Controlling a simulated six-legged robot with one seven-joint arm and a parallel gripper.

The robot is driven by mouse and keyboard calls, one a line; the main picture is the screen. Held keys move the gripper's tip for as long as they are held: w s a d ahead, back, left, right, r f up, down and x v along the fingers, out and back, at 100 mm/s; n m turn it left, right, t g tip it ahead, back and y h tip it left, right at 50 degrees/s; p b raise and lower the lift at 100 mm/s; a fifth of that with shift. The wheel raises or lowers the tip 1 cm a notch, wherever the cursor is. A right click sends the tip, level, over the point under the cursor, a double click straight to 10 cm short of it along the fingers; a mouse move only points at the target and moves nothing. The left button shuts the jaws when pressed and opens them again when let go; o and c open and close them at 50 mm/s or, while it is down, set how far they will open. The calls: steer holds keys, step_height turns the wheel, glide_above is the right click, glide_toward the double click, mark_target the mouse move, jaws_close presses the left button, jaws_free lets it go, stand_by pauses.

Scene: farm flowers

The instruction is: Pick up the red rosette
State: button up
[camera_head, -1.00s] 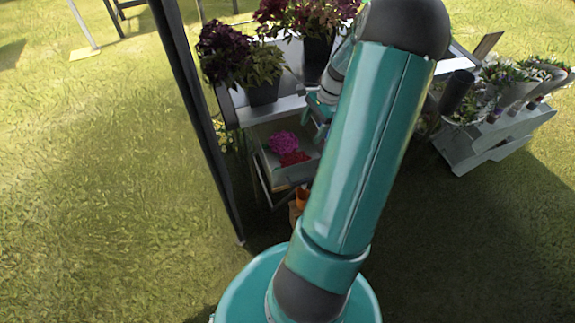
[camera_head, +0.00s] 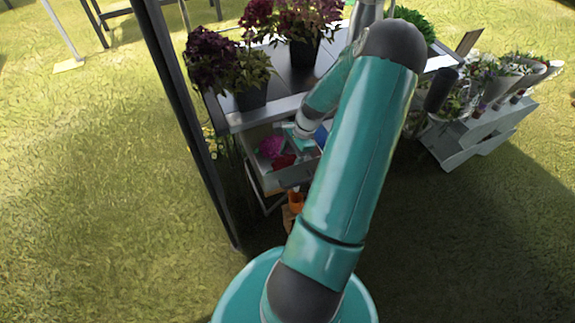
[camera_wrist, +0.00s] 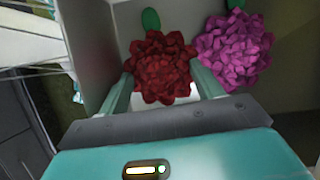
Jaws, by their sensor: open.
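The red rosette (camera_wrist: 160,66) lies in an open drawer-like box, and in the wrist view it sits between the fingers of my gripper (camera_wrist: 163,92). The fingers are apart, one on each side of the flower's near part. I cannot tell whether they touch it. In the head view the red rosette (camera_head: 284,161) shows as a small red patch, partly covered by my gripper (camera_head: 299,146), which is over the box.
A magenta rosette (camera_wrist: 234,50) lies close beside the red one, at its right in the wrist view. The box wall (camera_wrist: 88,52) stands at the left. Potted plants (camera_head: 252,92) stand on the table (camera_head: 290,78) above. A dark post (camera_head: 190,125) rises left of the box.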

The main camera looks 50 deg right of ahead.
mark_target(288, 161)
steer(key=shift+x, duration=1.1)
steer(key=shift+a, duration=0.1)
steer(key=shift+c, duration=0.3)
steer(key=c, duration=0.7)
steer(key=shift+r, duration=0.1)
step_height(288, 161, up, 10)
steer(key=shift+f, duration=0.1)
steer(key=o, duration=0.4)
steer(key=shift+c, duration=1.5)
